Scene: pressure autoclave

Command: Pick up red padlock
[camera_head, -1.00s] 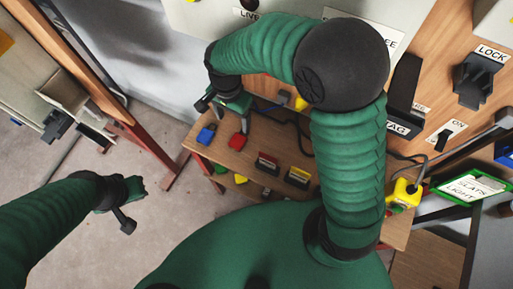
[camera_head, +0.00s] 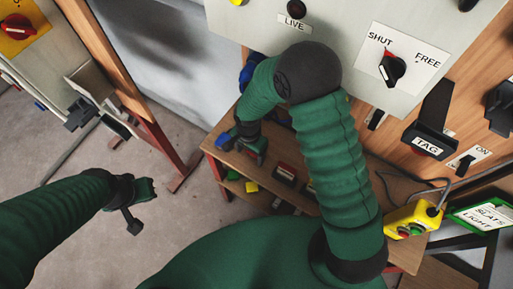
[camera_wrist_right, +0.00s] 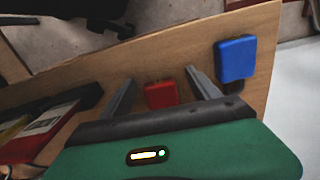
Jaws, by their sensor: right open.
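The red padlock (camera_wrist_right: 161,95) lies on the wooden shelf in the right wrist view, between the two spread fingers of my right gripper (camera_wrist_right: 160,84). The fingers are open on either side of it, with gaps visible. In the head view my right gripper (camera_head: 250,150) is low over the shelf's left end and mostly covers the red padlock. My left gripper (camera_head: 138,205) hangs over the floor at the left, away from the shelf; its jaw state is unclear.
A blue padlock (camera_wrist_right: 236,58) lies right of the red one, close to the right finger. Red and yellow labelled items lie farther along the wooden shelf (camera_head: 232,160). A grey panel with a SHUT/FREE knob (camera_head: 391,68) stands behind. A yellow control box (camera_head: 413,217) sits at the right.

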